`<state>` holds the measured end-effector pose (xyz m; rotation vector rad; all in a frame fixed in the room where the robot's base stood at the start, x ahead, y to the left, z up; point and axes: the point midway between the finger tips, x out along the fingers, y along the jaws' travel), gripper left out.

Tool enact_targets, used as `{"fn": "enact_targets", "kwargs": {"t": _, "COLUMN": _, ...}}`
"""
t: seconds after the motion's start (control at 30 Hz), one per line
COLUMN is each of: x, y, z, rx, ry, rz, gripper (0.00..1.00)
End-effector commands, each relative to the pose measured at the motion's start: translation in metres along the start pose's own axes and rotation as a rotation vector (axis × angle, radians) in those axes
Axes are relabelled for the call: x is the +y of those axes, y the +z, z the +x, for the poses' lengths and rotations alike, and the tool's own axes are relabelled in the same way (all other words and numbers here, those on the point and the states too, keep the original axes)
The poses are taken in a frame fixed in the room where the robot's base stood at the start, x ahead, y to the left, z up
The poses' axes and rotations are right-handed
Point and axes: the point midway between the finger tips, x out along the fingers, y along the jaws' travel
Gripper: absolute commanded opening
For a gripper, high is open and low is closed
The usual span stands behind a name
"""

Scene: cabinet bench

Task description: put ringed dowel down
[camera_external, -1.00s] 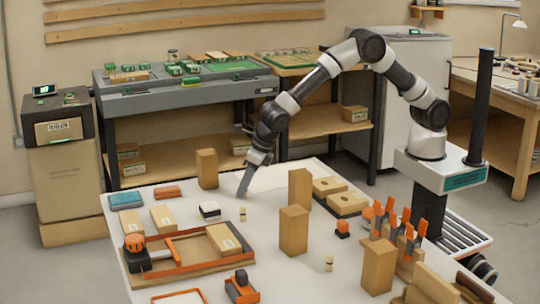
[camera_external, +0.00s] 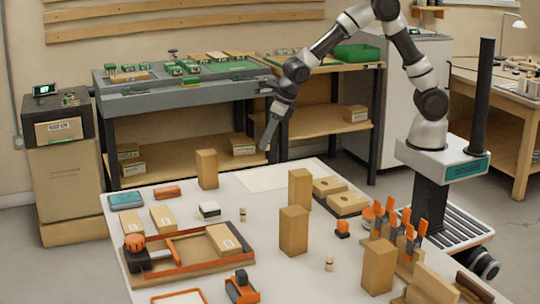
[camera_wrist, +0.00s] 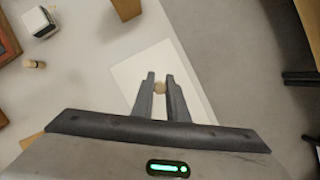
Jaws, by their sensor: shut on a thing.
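My gripper (camera_external: 266,146) is raised above the back edge of the white table, pointing down. In the wrist view my gripper (camera_wrist: 161,78) is shut on a small tan round piece, the ringed dowel (camera_wrist: 160,88), seen end-on between the fingertips. Its rings cannot be made out, and it does not show clearly in the external view. Below it in the wrist view is a pale sheet (camera_wrist: 131,75) on the table; the sheet (camera_external: 262,180) lies at the table's back.
Tall wooden blocks (camera_external: 207,169), (camera_external: 300,190), (camera_external: 294,231) stand around the sheet and mid-table. A black-and-white box (camera_external: 209,210) is near the middle dowel. An orange-edged tray (camera_external: 180,268) is at front left, orange clamps (camera_external: 408,238) at right. The sheet looks bare.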

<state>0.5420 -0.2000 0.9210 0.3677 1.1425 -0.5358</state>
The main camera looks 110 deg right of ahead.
Motion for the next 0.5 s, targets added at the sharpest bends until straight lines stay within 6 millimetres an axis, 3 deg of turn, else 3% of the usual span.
{"fn": "enact_targets", "kwargs": {"t": 0.03, "x": -0.015, "y": -0.007, "z": -0.005, "rx": -0.001, "ry": -0.001, "rz": -0.002, "gripper": 0.00}}
{"fn": "enact_targets", "kwargs": {"t": 0.17, "x": -0.033, "y": -0.020, "z": -0.006, "rx": -0.005, "ry": 0.002, "rz": -0.018, "gripper": 0.00}}
{"fn": "enact_targets", "kwargs": {"t": 0.5, "x": -0.036, "y": -0.045, "z": 0.045, "rx": -0.005, "ry": 0.004, "rz": -0.026, "gripper": 0.00}}
